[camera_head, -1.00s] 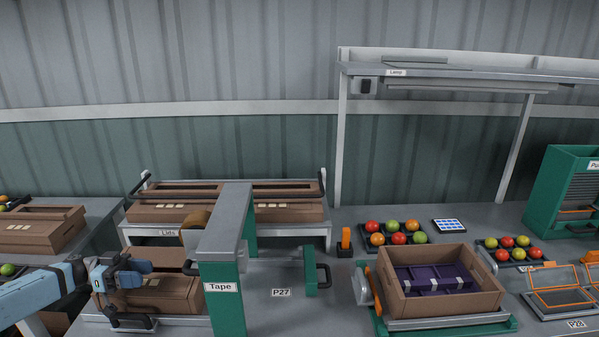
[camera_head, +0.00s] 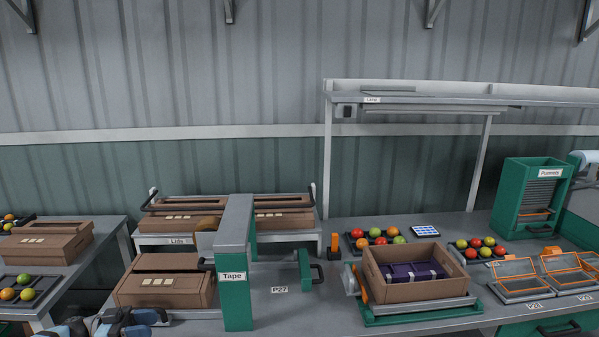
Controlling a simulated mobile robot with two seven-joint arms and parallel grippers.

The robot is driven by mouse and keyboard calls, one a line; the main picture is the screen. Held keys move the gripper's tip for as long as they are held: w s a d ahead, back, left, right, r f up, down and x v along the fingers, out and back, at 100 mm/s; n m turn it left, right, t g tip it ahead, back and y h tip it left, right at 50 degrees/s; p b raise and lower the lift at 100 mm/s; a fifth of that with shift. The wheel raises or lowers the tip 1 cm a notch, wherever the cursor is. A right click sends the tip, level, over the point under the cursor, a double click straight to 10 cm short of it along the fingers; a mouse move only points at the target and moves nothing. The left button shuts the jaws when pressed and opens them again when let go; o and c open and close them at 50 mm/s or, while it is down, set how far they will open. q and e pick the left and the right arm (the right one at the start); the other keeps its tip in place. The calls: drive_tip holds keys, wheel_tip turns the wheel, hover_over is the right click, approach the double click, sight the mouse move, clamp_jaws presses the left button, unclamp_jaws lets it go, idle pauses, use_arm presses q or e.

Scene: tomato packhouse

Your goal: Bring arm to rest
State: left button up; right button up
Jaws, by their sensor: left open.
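My left gripper (camera_head: 137,325) is at the bottom left edge of the head view, open, partly cut off by the frame. It is in front of and below a closed brown carton (camera_head: 165,289) that sits left of the green and grey tape machine (camera_head: 236,262). No held thing shows at the gripper. My right gripper is out of view.
An open brown box (camera_head: 416,293) with purple contents stands on a green-based stand at the right. Trays of tomatoes (camera_head: 376,238), a green punnet dispenser (camera_head: 530,200) and orange-framed punnets (camera_head: 522,284) lie around it. Lidded boxes (camera_head: 228,219) stand on a rack behind.

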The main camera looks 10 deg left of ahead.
use_arm(q)
drive_tip(key=s+d+f+n+t+y+p, duration=0.2)
drive_tip(key=d+t, duration=0.1)
drive_tip(key=d, duration=0.3)
drive_tip(key=s+d+f+n+t+y+p, duration=0.2)
drive_tip(key=s+d+n+t+y, duration=0.1)
drive_tip(key=d, duration=0.3)
drive_tip(key=s+d+f+n+t+y+p, duration=0.1)
drive_tip(key=s+d+f+n+t+y, duration=0.15)
drive_tip(key=d, duration=0.45)
drive_tip(key=s+d+f+n+g+y+p, duration=0.1)
drive_tip(key=s+d+g+y+p, duration=0.1)
drive_tip(key=s, duration=0.5)
drive_tip(key=s+d+f+n+g+y+p, duration=0.1)
drive_tip(key=s+d+y+p, duration=0.1)
drive_tip(key=s+y, duration=0.3)
drive_tip(key=s+d, duration=0.1)
drive_tip(key=s, duration=0.2)
drive_tip(key=shift+s+f+g, duration=0.25)
drive_tip(key=shift+f+g, duration=0.1)
drive_tip(key=shift+f, duration=0.05)
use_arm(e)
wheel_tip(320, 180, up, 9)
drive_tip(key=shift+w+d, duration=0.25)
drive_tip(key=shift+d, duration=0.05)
